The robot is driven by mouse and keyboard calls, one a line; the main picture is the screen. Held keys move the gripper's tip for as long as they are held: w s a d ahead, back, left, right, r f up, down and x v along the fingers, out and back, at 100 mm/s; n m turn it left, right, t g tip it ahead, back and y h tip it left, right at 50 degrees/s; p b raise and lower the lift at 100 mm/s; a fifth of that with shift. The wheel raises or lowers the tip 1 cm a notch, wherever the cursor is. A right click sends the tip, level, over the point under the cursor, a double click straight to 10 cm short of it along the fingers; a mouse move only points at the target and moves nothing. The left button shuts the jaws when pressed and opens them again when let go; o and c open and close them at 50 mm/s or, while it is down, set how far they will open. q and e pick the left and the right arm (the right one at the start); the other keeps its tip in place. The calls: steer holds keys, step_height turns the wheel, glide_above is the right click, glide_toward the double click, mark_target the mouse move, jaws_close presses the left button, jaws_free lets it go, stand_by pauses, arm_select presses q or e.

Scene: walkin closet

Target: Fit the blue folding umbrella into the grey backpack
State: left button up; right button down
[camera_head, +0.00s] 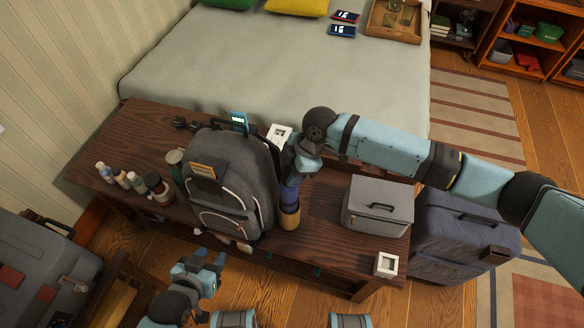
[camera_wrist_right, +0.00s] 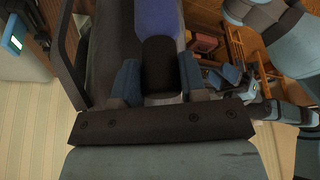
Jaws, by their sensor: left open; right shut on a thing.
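The grey backpack (camera_head: 240,165) stands upright on the dark wooden bench. The blue folding umbrella (camera_head: 289,193) is roughly upright close beside the backpack's right side. My right gripper (camera_head: 300,155) is shut on its dark handle. The right wrist view shows the dark handle (camera_wrist_right: 160,62) between the two fingers (camera_wrist_right: 160,82) and the blue body (camera_wrist_right: 156,17) beyond. The umbrella's lower end meets a tan cylindrical piece (camera_head: 289,218); I cannot tell whether it sits inside it or behind it. My left gripper (camera_head: 205,268) is open and empty, low in front of the bench.
Several small bottles (camera_head: 121,178) and a brown jar (camera_head: 158,188) stand left of the backpack. A grey box with a handle (camera_head: 377,205) and a small white square block (camera_head: 386,264) are on the bench's right end. Bare bench top (camera_head: 325,210) lies between umbrella and box.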

steer(key=shift+f+b, duration=0.45)
steer(key=shift+f, duration=0.65)
steer(key=shift+f+b, duration=0.65)
steer(key=shift+f, duration=0.8)
steer(key=shift+c, duration=1.1)
jaws_free()
